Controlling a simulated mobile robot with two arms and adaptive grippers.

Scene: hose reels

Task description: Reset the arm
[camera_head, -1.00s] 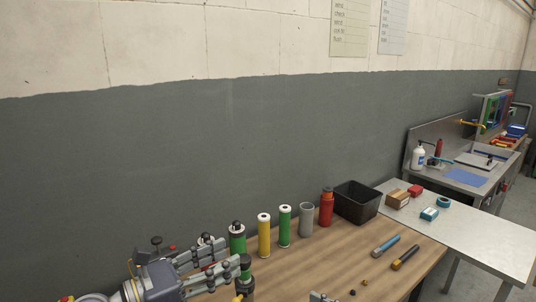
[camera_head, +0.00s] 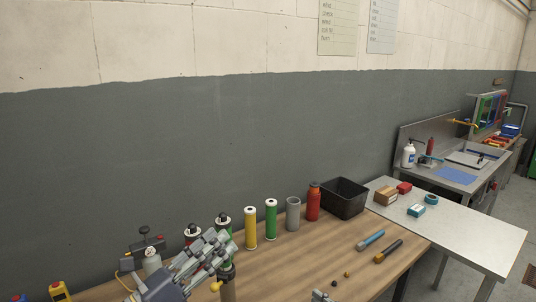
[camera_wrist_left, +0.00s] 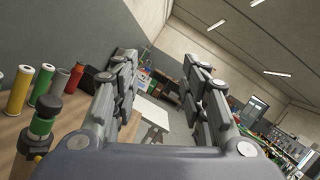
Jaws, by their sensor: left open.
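My left gripper (camera_head: 222,250) comes in from the lower left in the head view, tilted up, above the wooden table. In the left wrist view its two fingers (camera_wrist_left: 160,75) are spread, with nothing between them. A black-capped fitting with a green band and a yellow knob (camera_wrist_left: 40,127) stands left of the fingers there. In the head view the fingers partly hide this fitting (camera_head: 227,271). A small grey piece (camera_head: 320,296) at the bottom edge may be my right gripper; its jaws cannot be made out.
A black bin (camera_head: 344,198) is at right. Open air surrounds the fingers.

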